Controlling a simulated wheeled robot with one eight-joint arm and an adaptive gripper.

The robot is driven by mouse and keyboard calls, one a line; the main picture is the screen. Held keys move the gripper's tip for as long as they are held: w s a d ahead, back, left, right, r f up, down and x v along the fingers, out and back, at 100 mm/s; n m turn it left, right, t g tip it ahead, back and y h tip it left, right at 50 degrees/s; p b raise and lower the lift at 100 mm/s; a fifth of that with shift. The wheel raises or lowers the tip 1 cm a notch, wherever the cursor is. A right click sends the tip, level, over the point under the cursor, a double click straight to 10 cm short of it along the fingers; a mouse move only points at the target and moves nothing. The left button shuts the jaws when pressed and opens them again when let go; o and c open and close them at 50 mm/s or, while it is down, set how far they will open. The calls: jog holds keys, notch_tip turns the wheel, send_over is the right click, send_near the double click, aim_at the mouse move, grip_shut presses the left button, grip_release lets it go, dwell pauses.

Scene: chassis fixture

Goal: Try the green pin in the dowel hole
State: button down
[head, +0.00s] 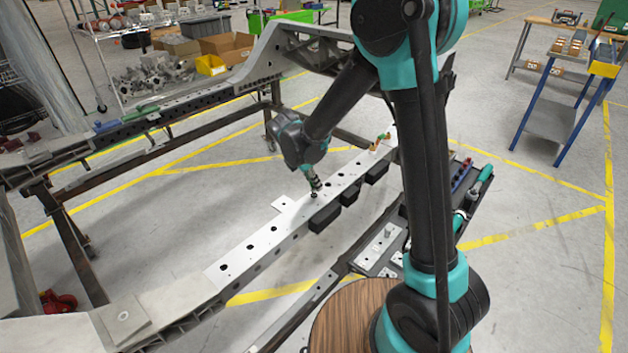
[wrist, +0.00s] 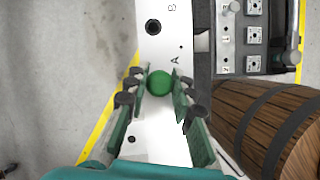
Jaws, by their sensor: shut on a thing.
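The green pin (wrist: 159,83) shows from above as a round green head between the fingers of my gripper (wrist: 161,76) in the wrist view. The fingers are shut on it. The pin is over the pale top plate of the chassis rail (wrist: 162,130), near a printed letter A. The pin hides whatever lies under it, so I cannot tell whether its tip is in a dowel hole. An open dark hole (wrist: 153,27) by the letter B lies farther along the plate. In the head view my gripper (head: 314,186) points down close to the rail (head: 235,265).
Black blocks (head: 325,217) sit along the rail's near side. A tray of small plates (head: 378,250) stands right of the rail, with green-handled tools (head: 480,180) beyond. Orange-brown clamp parts (head: 380,143) stand at the rail's far end. Open floor lies left of the rail.

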jog(key=shift+f, duration=0.1)
dwell(0.3)
jog(key=c, duration=1.2)
grip_release()
jog(key=shift+r, duration=4.55)
